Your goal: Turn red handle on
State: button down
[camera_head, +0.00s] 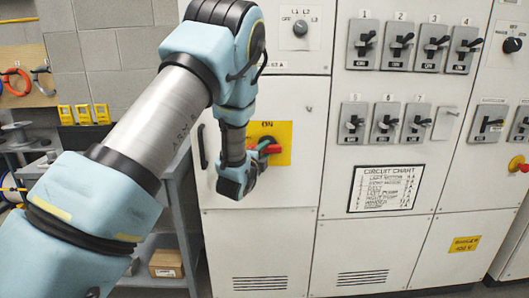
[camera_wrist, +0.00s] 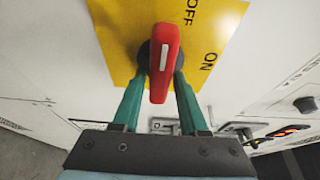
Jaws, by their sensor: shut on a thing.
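The red handle (camera_wrist: 164,55) has a white stripe and stands on a dark round hub in front of a yellow plate (camera_wrist: 120,35). The plate bears the words OFF and ON, both to the right of the handle in the wrist view. My gripper (camera_wrist: 161,84) has its green fingers shut on the handle, one on each side. In the head view the handle (camera_head: 272,148) shows small and red against the yellow plate (camera_head: 285,140), partly hidden by my gripper (camera_head: 258,150). I cannot tell exactly which mark the handle points to.
The plate is on a pale cabinet front. To the right are several black switches (camera_head: 403,43) and a circuit chart (camera_head: 386,187). A red emergency button (camera_head: 517,163) is at the far right. A grey shelf with a cardboard box (camera_head: 166,263) stands at left.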

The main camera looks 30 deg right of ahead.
jog(key=shift+m, duration=0.3)
jog(key=m, duration=0.1)
jog(key=m+y, duration=0.1)
jog(key=m+b, duration=0.1)
jog(key=shift+s+d+r+g+y, duration=0.1)
jog(key=shift+r+g+y, duration=0.15)
jog(key=shift+g+y, duration=0.15)
jog(key=m+y, duration=0.1)
jog(key=m, duration=0.1)
jog(key=m+y, duration=0.1)
jog(key=m, duration=0.1)
jog(key=m+y+p, duration=0.1)
jog(key=m, duration=0.2)
jog(key=shift+s+d+r+y, duration=0.2)
jog(key=shift+d+r+y, duration=0.1)
jog(key=shift+r+y, duration=0.1)
jog(key=shift+d+m+t+y, duration=0.15)
jog(key=shift+m+t+y, duration=0.35)
jog(key=shift+m+y, duration=0.6)
jog(key=shift+m, duration=0.4)
jog(key=c, duration=0.6)
grip_release()
jog(key=shift+w+a, duration=0.15)
jog(key=shift+a, duration=0.05)
